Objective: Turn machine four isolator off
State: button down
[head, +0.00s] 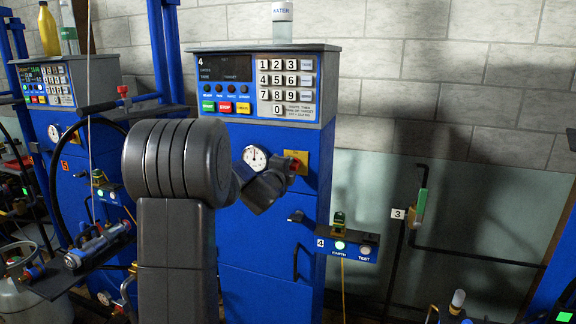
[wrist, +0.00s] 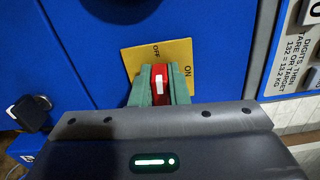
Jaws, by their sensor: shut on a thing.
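Machine four (head: 240,280) is the blue cabinet in the middle of the head view, with a "4" on its panel. Its isolator is a red handle (wrist: 158,73) with a white mark, on a yellow plate (wrist: 181,51) lettered OFF and ON. The plate (head: 302,156) also shows on the cabinet front in the head view, beside a round gauge. My gripper (wrist: 158,86) has its green fingers shut on the red handle, one on each side. In the wrist view the handle stands upright, its top end just below OFF; ON is to its right. My arm partly hides the cabinet.
A keypad panel (head: 290,80) sits above the isolator, with a water container (head: 282,22) on top. A black key-like knob (head: 296,216) and an earth/test box (head: 346,247) are lower right. Another blue machine (head: 70,150) stands left. Grey wall is right.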

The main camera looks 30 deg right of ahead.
jog(key=shift+n, duration=0.6)
jog(key=c, duration=1.4)
grip_release()
jog(key=b+v, duration=0.2)
jog(key=v, duration=1.1)
jog(key=shift+s+a, duration=0.2)
jog(key=shift+a, duration=0.15)
jog(key=p+x, duration=0.2)
jog(key=x, duration=1.1)
jog(key=shift+w+d+f, duration=0.1)
jog(key=shift+w+d, duration=0.1)
jog(key=shift+d, duration=0.15)
